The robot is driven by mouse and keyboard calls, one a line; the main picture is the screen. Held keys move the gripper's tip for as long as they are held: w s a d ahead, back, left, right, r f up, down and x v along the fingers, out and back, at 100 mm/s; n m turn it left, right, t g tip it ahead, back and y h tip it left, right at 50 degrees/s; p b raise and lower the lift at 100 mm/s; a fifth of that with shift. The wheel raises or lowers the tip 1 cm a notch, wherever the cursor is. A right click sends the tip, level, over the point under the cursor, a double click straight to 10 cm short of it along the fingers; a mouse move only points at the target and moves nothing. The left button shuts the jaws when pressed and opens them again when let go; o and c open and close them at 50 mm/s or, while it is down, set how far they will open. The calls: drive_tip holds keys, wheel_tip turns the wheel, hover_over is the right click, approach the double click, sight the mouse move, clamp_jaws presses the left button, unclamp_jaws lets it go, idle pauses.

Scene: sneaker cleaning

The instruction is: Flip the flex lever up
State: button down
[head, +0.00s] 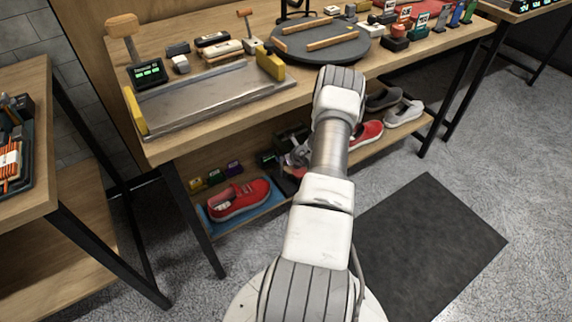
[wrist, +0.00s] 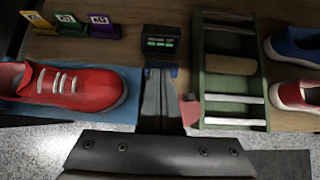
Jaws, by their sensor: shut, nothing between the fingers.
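My gripper (wrist: 161,78) is shut and empty, pointing into the lower shelf. Its tips are in front of a dark box with a lit green display (wrist: 161,45); I cannot tell if they touch it. To the right is a green frame with metal bars and a tan roller (wrist: 199,80). A small red piece (wrist: 190,109) shows between my fingers and this frame; it may be the flex lever, but I cannot tell its position. In the head view my gripper (head: 296,153) is by the lower shelf, partly hidden by my arm.
A red sneaker (wrist: 75,88) lies on a blue mat (wrist: 128,113) to the left, with small coloured tags (wrist: 70,22) behind it. More shoes (wrist: 296,94) stand right of the green frame. The tabletop (head: 160,148) overhangs the shelf.

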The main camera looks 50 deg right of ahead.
drive_tip(key=shift+w+d+b, duration=0.2)
drive_tip(key=shift+w+b, duration=0.3)
drive_tip(key=shift+w, duration=0.4)
drive_tip(key=shift+w+d+b, duration=0.25)
drive_tip(key=shift+w+b, duration=0.25)
drive_tip(key=shift+w, duration=0.45)
drive_tip(key=shift+w+d+b, duration=0.2)
drive_tip(key=shift+w+b, duration=0.3)
drive_tip(key=shift+w, duration=0.4)
drive_tip(key=p+v, duration=0.1)
drive_tip(key=v, duration=0.4)
drive_tip(key=shift+d+r+p, duration=0.1)
drive_tip(key=shift+p, duration=0.25)
wheel_tip(320, 180, up, 9)
drive_tip(key=s+p, duration=0.1)
drive_tip(key=p, duration=0.1)
drive_tip(key=shift+s+a+f, duration=0.2)
drive_tip(key=shift+s+f, duration=0.05)
drive_tip(key=shift+s, duration=0.1)
